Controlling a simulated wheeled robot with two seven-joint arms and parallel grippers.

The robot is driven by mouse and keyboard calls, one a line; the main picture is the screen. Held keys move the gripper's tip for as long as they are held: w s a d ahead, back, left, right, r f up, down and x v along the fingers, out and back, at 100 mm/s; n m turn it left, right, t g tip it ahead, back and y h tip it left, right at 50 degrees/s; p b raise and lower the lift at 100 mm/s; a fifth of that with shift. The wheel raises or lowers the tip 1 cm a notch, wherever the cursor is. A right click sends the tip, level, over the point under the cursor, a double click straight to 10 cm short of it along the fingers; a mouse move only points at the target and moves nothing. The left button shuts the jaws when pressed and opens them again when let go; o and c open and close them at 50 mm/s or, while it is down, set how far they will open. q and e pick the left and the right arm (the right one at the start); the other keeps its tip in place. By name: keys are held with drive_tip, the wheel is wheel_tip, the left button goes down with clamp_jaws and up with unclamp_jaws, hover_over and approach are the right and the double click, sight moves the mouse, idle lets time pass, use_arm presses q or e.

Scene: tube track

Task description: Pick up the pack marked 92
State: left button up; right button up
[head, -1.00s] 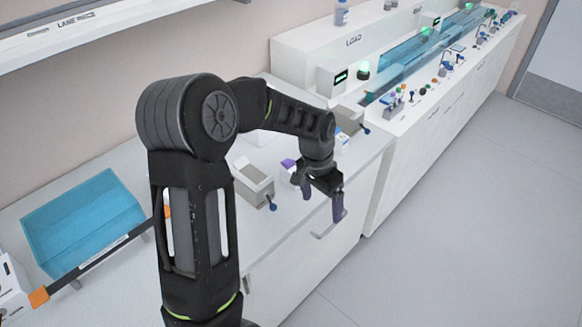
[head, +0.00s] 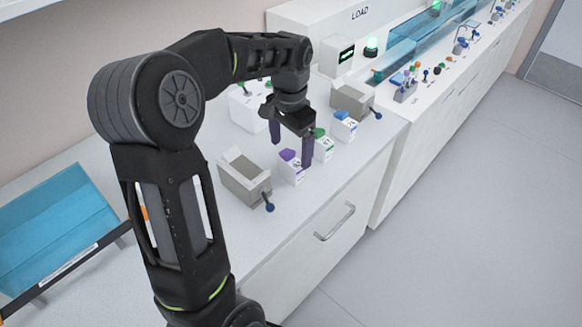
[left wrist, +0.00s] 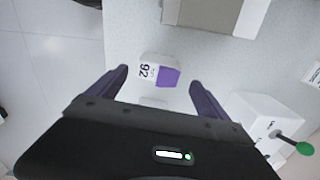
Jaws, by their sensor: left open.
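The pack marked 92 (head: 290,170) is a small white pack with a purple top, standing on the counter. In the left wrist view the pack (left wrist: 152,71) shows its number 92 and lies ahead, between the lines of the two fingers. My left gripper (head: 291,152) is open and points down over the row of packs. One purple finger hangs just right of the pack in the head view, the other behind it. In the left wrist view my left gripper (left wrist: 158,82) has nothing between its fingers. My right gripper is not in view.
Packs with green (head: 323,148) and blue (head: 344,127) tops stand to the right. A grey open bin (head: 238,185) with a blue-knobbed lever is close on the left; another bin (head: 352,103) is behind. A white box (head: 245,112) stands behind the gripper. A drawer handle (head: 335,222) fronts the counter.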

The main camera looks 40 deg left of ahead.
sight(291, 168)
use_arm(q)
drive_tip(key=shift+f, duration=1.15)
drive_tip(key=shift+d+f, duration=0.15)
drive_tip(key=shift+f, duration=2.45)
drive_tip(key=shift+s, duration=0.1)
drive_tip(key=c, duration=1.5)
